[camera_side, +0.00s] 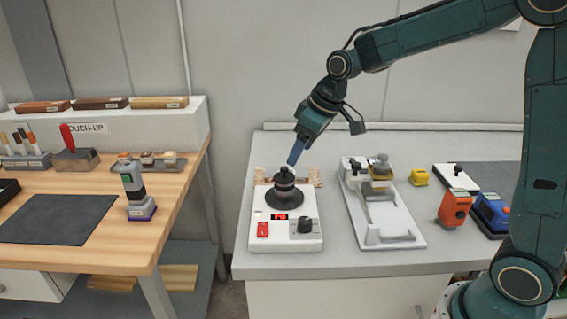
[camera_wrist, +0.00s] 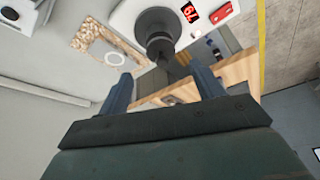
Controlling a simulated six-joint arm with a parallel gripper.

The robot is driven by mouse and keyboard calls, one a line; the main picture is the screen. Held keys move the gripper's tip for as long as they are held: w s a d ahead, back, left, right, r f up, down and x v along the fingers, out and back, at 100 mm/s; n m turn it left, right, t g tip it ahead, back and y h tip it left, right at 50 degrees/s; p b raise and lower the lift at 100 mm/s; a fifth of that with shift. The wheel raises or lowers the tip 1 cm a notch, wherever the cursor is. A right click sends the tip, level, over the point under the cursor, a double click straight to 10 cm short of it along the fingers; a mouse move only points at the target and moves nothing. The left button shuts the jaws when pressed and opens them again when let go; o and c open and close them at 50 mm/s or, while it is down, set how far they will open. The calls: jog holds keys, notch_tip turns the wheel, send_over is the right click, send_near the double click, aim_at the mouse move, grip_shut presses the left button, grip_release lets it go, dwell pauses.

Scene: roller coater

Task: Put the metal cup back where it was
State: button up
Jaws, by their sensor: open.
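A dark grey, cup-like metal piece (camera_side: 284,178) stands upright on the round dark plate (camera_side: 285,199) of a white hotplate-like unit (camera_side: 287,239). It also shows between and beyond my fingers in the wrist view (camera_wrist: 159,44). My gripper (camera_side: 295,156) is just above it in the side view, pointing down and slightly left. The wrist view shows the two blue fingers (camera_wrist: 162,86) apart with nothing held between them. Whether a finger touches the cup is not clear. A tan speckled mat (camera_wrist: 92,35) with a white ring (camera_wrist: 115,59) lies behind the unit.
A white device with a metal roller or weight (camera_side: 381,168) stands to the right. A wooden bench (camera_side: 110,250) stands left, across a gap.

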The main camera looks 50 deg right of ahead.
jog(key=s+r+m, duration=0.1)
jog(key=s+r, duration=0.1)
jog(key=s, duration=1.1)
jog(key=s+r+m+t+h, duration=0.1)
jog(key=s+r+m, duration=0.1)
jog(key=s, duration=1.2)
jog(key=shift+a+r+m, duration=0.25)
jog(key=shift+r+m, duration=0.05)
jog(key=shift+r, duration=0.15)
